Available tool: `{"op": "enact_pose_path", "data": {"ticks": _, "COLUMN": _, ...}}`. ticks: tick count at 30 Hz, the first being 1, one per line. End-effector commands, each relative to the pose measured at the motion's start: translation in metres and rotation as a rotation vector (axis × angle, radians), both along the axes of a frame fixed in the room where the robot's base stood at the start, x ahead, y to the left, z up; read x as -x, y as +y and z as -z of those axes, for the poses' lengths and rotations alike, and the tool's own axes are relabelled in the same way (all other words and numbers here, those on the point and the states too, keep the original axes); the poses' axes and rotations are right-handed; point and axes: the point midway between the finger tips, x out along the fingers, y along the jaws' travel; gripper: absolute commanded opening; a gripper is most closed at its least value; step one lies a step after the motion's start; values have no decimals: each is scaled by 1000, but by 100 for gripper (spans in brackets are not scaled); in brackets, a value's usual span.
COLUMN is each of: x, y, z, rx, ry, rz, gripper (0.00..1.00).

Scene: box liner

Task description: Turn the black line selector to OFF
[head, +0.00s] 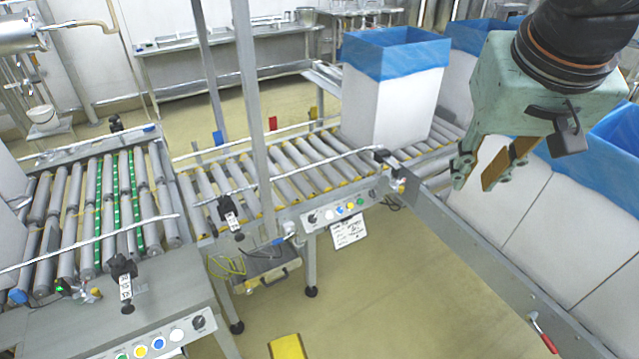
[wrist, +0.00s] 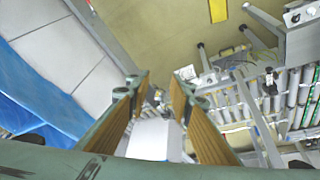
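Black rotary knobs show on two control panels in the head view. One knob (head: 198,321) is at the right end of the near-left panel, beside white, blue, yellow and green buttons. Another black knob (head: 312,217) is at the left end of the middle panel (head: 345,208), with a further dark knob (head: 372,194) at its right end. Their labels and pointer positions are too small to read, so I cannot tell which is the line selector. My gripper (head: 482,172) is open and empty, high at the upper right, well apart from both panels. In the wrist view its fingers (wrist: 159,82) are apart.
A white box with a blue liner (head: 395,95) stands on the roller conveyor. More lined boxes (head: 535,205) fill the right side behind a metal rail. Upright posts (head: 247,90) rise behind the middle panel. A red-handled lever (head: 543,333) is at lower right.

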Motion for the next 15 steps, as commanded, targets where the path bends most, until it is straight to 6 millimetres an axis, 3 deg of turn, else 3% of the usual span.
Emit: {"op": "enact_pose_path", "data": {"ticks": 15, "x": -107, "y": 4, "z": 24, "rx": 0, "ry": -44, "rz": 23, "gripper": 20}}
